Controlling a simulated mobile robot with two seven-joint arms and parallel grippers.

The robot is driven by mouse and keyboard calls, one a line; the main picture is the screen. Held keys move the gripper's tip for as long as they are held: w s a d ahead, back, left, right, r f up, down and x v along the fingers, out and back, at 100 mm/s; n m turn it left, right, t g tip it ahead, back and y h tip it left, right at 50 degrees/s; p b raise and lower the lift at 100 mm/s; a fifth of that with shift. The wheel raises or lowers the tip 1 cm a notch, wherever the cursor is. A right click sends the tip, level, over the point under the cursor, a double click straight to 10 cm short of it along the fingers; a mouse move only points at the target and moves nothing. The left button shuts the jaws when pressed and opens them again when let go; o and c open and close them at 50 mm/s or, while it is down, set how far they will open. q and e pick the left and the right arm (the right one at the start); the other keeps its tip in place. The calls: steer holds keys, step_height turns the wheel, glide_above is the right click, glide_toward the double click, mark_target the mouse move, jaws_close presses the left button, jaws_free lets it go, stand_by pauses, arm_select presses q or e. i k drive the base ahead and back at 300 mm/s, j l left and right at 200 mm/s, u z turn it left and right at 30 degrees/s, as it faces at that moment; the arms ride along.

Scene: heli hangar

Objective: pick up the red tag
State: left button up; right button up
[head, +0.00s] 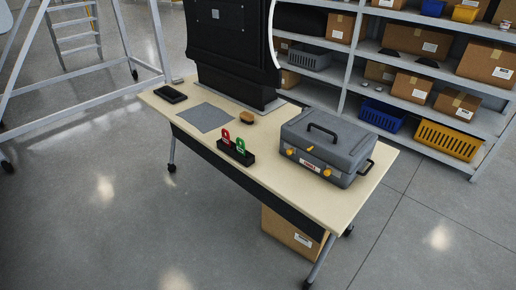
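A red tag (226,136) stands upright in a small black holder (236,154) near the front edge of the table (310,197). A green tag (240,146) stands in the same holder, just right of the red one. Neither of my grippers shows in the head view.
A grey toolbox (325,143) with yellow latches stands right of the holder. A grey mat (206,117), a black tray-like object (171,94) and a small brown object (246,117) lie behind-left. A large dark panel (228,40) stands at the back. Shelves (420,65) fill the back right. Floor in front is clear.

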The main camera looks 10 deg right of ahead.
mark_target(226, 139)
steer(key=z, duration=0.3)
steer(key=i+j+z, duration=0.1)
steer(key=j+z, duration=0.35)
steer(key=i+j+z, duration=0.1)
steer(key=j+z, duration=0.15)
steer(key=z, duration=0.2)
steer(key=j+z, duration=0.3)
steer(key=j, duration=0.6)
steer(key=j+z, duration=0.1)
steer(key=j, duration=0.85)
